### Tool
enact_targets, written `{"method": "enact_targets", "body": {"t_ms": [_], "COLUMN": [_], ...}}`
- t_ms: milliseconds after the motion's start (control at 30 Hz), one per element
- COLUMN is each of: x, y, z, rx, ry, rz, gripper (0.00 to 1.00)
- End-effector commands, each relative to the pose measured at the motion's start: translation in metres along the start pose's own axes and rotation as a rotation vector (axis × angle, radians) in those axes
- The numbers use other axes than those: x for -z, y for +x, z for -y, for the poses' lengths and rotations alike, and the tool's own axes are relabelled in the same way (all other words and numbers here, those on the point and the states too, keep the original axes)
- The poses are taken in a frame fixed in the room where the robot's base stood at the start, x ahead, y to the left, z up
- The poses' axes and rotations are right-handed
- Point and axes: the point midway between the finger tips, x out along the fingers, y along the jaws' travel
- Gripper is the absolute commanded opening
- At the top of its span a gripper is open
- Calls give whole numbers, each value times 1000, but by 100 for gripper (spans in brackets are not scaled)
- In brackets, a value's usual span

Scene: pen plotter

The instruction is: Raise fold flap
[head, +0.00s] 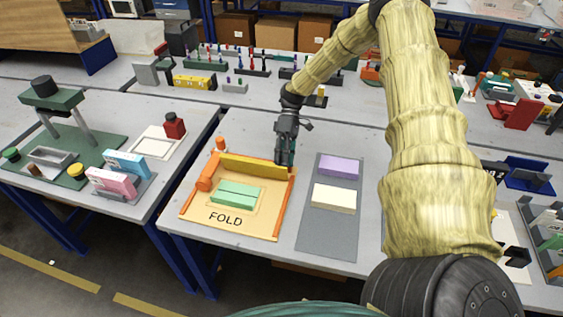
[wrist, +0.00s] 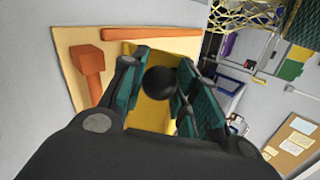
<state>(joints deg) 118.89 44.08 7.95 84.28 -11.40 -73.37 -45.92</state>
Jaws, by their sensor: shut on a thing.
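The yellow fold flap (head: 250,171) stands raised along the back of the orange-framed board marked FOLD (head: 250,228) in the head view. A green folded piece (head: 236,194) lies on the board in front of it. In the wrist view the yellow flap (wrist: 152,111) shows behind a round black knob (wrist: 160,81). My gripper (head: 285,160) is at the flap's right end. Its teal fingers are on both sides of the knob in the wrist view (wrist: 163,88), shut on it. The exact finger contact is partly hidden.
A grey mat (head: 319,228) with a purple block (head: 338,166) and a cream block (head: 333,198) lies right of the board. A gap separates this table from the left one.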

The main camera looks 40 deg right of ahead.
Motion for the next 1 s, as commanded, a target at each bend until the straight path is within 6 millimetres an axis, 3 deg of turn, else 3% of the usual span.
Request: {"method": "enact_targets", "body": {"t_ms": [567,600,700,1000], "x": [1,1,1,3], "y": [-2,-2,-2,-3], "z": [-9,-9,-9,-4], "rx": [-15,-15,-14,-11], "ry": [4,4,3,1], "rz": [-5,-5,-5,-5], "gripper": [0,36,52,52]}}
